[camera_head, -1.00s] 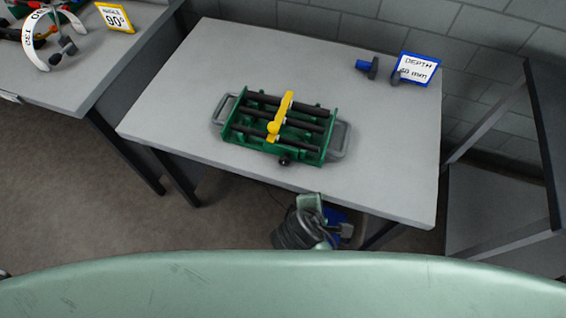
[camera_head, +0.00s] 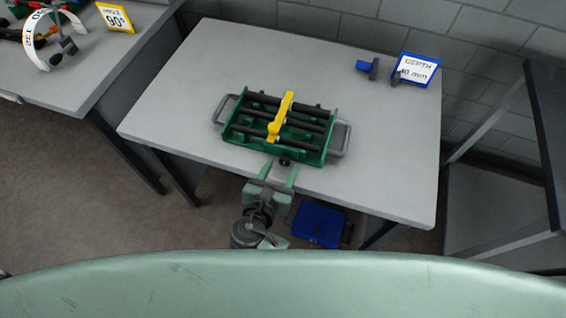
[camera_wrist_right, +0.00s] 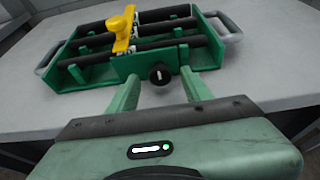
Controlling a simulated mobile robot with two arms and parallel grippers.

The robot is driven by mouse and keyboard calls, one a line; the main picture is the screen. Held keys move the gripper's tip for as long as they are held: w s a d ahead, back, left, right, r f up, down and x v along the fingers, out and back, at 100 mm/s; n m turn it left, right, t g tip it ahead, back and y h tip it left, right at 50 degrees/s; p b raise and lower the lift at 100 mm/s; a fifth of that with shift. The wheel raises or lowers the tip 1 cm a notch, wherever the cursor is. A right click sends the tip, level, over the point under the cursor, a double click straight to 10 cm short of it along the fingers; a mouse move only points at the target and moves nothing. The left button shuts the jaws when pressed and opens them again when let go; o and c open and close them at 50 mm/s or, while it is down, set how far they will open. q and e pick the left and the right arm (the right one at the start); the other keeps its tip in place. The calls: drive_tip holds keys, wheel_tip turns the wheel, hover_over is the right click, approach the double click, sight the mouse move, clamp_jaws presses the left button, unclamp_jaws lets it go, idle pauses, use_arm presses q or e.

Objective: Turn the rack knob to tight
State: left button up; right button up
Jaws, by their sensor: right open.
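The green rack (camera_head: 247,146) with dark rods and grey end handles lies on the grey table (camera_head: 388,180). Its black knob (camera_head: 285,160) sticks out of the front side, and a pale mark shows on its face in the wrist view (camera_wrist_right: 160,74). A yellow lever piece (camera_head: 280,117) lies across the rods. My right gripper (camera_head: 279,174) is at the front of the rack. In the wrist view its two green fingers (camera_wrist_right: 160,92) are spread, with the knob between and just beyond them, apparently untouched. I cannot read the knob's setting. My left gripper is not in view.
A blue-and-black tool (camera_head: 367,68) and a blue-framed depth sign (camera_head: 416,69) stand at the table's back right. A blue box (camera_head: 319,224) is below the front edge. Another table with a 90° sign (camera_head: 115,17) is at left.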

drive_tip(key=shift+x, duration=1.1)
drive_tip(key=shift+c, duration=0.2)
